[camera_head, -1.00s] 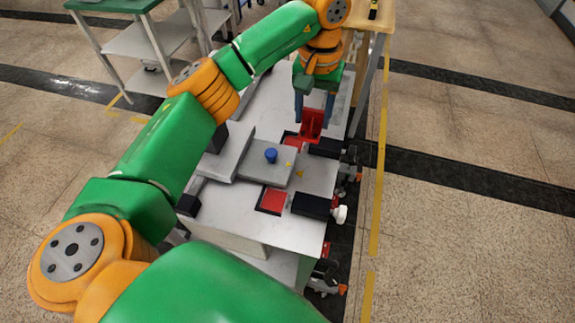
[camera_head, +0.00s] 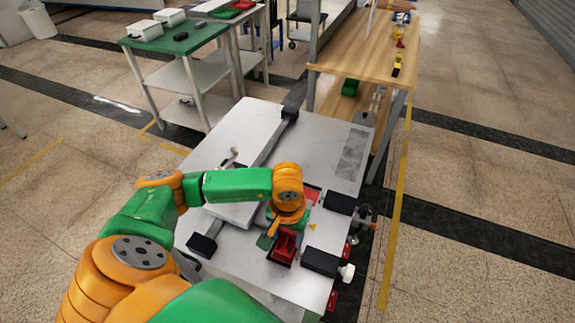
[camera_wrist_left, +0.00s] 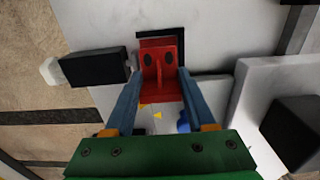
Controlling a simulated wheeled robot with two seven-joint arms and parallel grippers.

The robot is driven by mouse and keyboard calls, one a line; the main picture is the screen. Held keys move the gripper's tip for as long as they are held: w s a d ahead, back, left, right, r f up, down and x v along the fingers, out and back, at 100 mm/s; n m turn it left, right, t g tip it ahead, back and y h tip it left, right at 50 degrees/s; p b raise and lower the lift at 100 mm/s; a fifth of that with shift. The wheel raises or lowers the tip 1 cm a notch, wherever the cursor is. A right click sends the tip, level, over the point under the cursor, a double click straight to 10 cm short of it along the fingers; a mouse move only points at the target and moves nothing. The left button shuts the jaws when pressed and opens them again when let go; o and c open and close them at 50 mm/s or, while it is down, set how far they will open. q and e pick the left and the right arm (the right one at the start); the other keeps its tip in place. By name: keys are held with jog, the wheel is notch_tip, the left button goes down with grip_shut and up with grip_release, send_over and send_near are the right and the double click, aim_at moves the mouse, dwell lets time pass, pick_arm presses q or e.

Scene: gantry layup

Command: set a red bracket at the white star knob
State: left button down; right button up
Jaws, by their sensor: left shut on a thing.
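The red bracket (camera_head: 286,242) is upright between the fingers of my left gripper (camera_wrist_left: 159,84). In the left wrist view the bracket (camera_wrist_left: 162,62) shows two dark holes, with a blue finger on each side. It is at the near black-edged square on the grey table, beside the black clamp block (camera_head: 320,261) with the white star knob (camera_head: 347,272). The knob also shows in the left wrist view (camera_wrist_left: 52,71). I cannot tell whether the bracket touches the table. Its base and the square are partly hidden. My right gripper is out of view.
A second black clamp block (camera_head: 340,203) stands farther along the right edge, near another red patch (camera_head: 311,193). A raised grey plate (camera_head: 232,213) lies left of the gripper. The far part of the table (camera_head: 310,140) is clear.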

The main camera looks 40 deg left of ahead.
aim_at(287, 232)
pick_arm(q)
jog(key=shift+s+f, duration=0.15)
jog(key=shift+f, duration=0.45)
jog(key=c, duration=0.5)
grip_release()
jog(key=shift+w+a+f, duration=0.1)
jog(key=shift+w+a, duration=0.05)
jog(key=shift+w, duration=0.25)
jog(key=shift+s, duration=0.1)
notch_tip(287, 232, up, 12)
jog(key=shift+r+b, duration=0.15)
jog(key=shift+b, duration=0.8)
